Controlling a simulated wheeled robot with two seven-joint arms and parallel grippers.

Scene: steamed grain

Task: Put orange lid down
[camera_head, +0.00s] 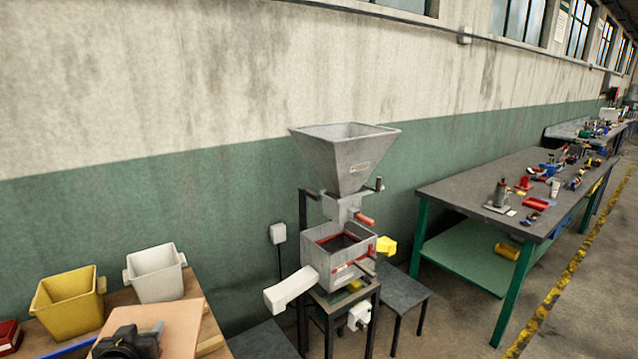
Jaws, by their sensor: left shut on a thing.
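The orange lid (183,322) is a flat, pale orange panel at the lower left, over the wooden table. My left gripper (146,338) is dark and shut on the lid's near left part. The bottom of the frame cuts off the gripper and the near part of the lid. I cannot tell whether the lid touches the table or is held above it. My right gripper is not in view.
A yellow bin (68,302) and a white bin (155,273) stand behind the lid on the wooden table (190,283). A red box (9,336) is at far left. A grey hopper machine (345,160) stands in the middle; a long workbench (480,187) with tools is at right.

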